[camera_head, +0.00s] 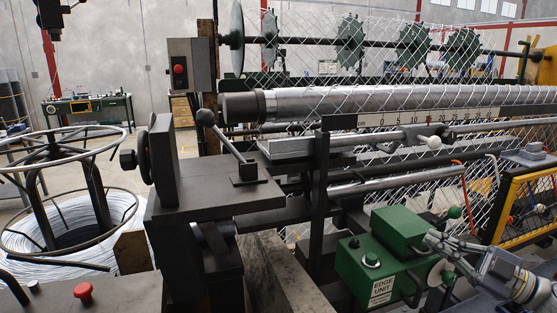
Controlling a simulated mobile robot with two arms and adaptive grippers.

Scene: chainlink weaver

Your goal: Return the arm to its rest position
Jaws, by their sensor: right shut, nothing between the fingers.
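My right gripper (432,240) is at the lower right, shut and empty. Its silver arm comes in from the right edge. It is in front of the green edge unit (357,268) and overlaps its right side in the picture. I cannot tell whether it touches the unit. My left gripper is not in view.
The weaving machine's long steel roller (330,103) with wire mesh crosses the middle. A dark lever (226,140) rises from the machine's left end. A wire coil stand (70,200) is at left, a red button (83,291) at lower left. A yellow-framed guard (520,205) is at right.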

